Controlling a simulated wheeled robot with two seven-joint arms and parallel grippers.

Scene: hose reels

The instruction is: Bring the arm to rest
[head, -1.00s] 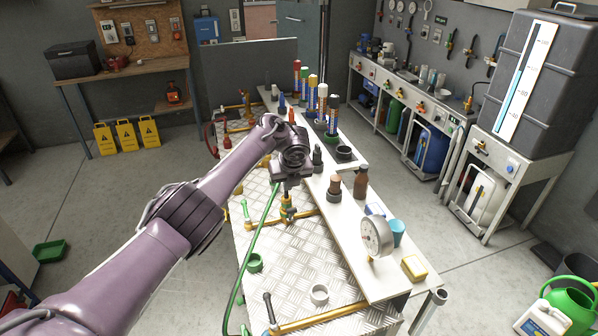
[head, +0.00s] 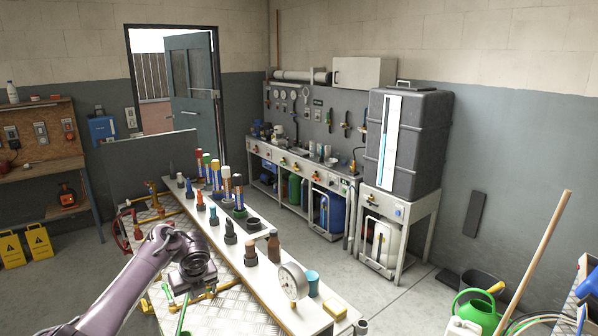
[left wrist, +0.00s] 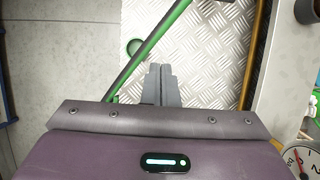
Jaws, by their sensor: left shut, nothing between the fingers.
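My left arm comes in from the left in the head view, its forearm sloping up to the wrist over the workbench. My left gripper shows in the left wrist view (left wrist: 160,83), its two grey fingers together with nothing between them. My right gripper is not in view.
A white shelf (head: 262,288) along the bench carries several markers and bottles, a dial gauge (head: 293,281), a blue cup (head: 313,283) and a yellow sponge (head: 335,308). A green watering can (head: 478,312) stands at lower right. The floor between the benches is clear.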

